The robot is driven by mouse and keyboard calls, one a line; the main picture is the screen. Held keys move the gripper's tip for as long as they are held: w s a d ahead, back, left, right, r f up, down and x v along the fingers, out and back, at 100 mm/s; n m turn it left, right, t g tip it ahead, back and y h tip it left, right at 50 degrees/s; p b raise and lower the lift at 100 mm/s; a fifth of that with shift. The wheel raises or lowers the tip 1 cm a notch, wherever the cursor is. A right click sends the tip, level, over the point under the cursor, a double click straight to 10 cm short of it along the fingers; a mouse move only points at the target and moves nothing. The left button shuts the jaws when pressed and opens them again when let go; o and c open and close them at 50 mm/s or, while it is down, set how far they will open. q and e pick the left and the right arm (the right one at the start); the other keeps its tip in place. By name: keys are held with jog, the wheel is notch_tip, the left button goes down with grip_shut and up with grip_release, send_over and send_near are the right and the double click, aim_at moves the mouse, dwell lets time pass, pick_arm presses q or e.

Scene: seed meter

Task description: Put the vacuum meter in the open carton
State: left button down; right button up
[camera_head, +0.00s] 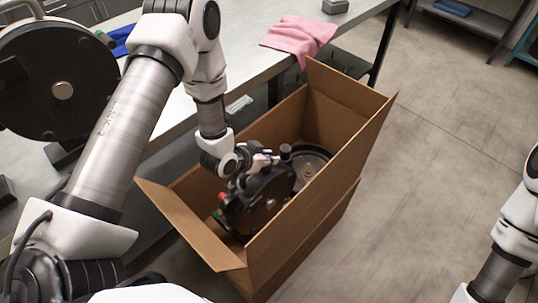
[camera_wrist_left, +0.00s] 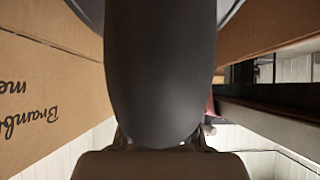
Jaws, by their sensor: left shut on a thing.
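The open carton (camera_head: 330,200) is a tall brown cardboard box with its flaps up, beside the table. The vacuum meter (camera_head: 262,203), with a black round housing and red and green bits at its left side, is inside the carton's opening, tilted. A round grey part (camera_head: 312,160) shows behind it; I cannot tell whether it belongs to the same meter. My left gripper (camera_head: 270,160) reaches down into the carton and is shut on the meter. In the left wrist view a dark rounded shape (camera_wrist_left: 160,70) fills the middle, with carton walls (camera_wrist_left: 50,100) around. The meter's underside is hidden.
A large black disc-shaped unit (camera_head: 60,82) stands on the grey table (camera_head: 165,125) at the left. A pink cloth (camera_head: 300,36) lies near the table's edge. The floor (camera_head: 440,170) right of the carton is clear. My right arm shows at the right edge.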

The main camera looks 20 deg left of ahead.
pick_arm(q)
jog(key=shift+f, duration=0.4)
jog(key=shift+f+b, duration=0.5)
jog(key=shift+b, duration=0.05)
jog(key=c, duration=1)
grip_release()
